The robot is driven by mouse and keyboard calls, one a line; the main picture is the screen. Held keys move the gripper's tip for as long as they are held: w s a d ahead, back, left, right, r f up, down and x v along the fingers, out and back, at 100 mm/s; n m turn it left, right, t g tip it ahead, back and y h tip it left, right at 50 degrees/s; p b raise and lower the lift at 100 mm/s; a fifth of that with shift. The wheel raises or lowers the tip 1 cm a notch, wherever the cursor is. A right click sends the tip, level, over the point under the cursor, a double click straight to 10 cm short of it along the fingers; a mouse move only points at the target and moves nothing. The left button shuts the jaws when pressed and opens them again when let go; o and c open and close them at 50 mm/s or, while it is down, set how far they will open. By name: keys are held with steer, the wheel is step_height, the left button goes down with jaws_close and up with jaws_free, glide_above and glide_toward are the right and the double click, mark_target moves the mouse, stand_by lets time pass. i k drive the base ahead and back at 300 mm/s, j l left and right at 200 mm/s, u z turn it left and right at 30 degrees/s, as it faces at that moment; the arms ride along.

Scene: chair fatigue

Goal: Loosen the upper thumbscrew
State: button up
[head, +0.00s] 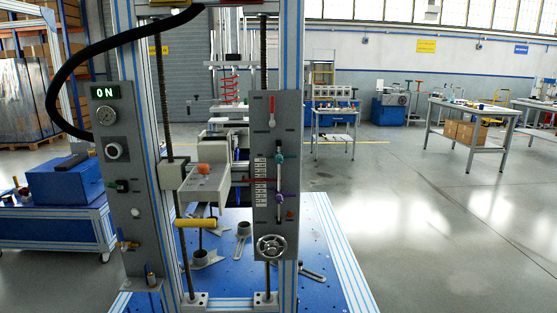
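A grey control panel (261,222) stands upright on the right post of the test frame. A vertical slot with a rod (279,178) runs down its middle, beside a white scale (261,182). A small teal thumbscrew (280,158) sits at the upper part of the slot. A purple thumbscrew (280,198) sits lower on the same slot. Whether either is tight cannot be told. My gripper is not in view.
The panel also carries a red-handled lever (272,108), a red button (290,215) and a handwheel (270,246). Left are an "ON" panel (120,200), a black hose (62,78) and a yellow handle (196,222). Open floor (420,230) lies right.

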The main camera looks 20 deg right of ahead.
mark_target(280, 159)
steer(key=i+l, duration=0.2)
steer(key=i, duration=0.2)
steer(key=i+l, duration=0.15)
steer(key=i, duration=0.3)
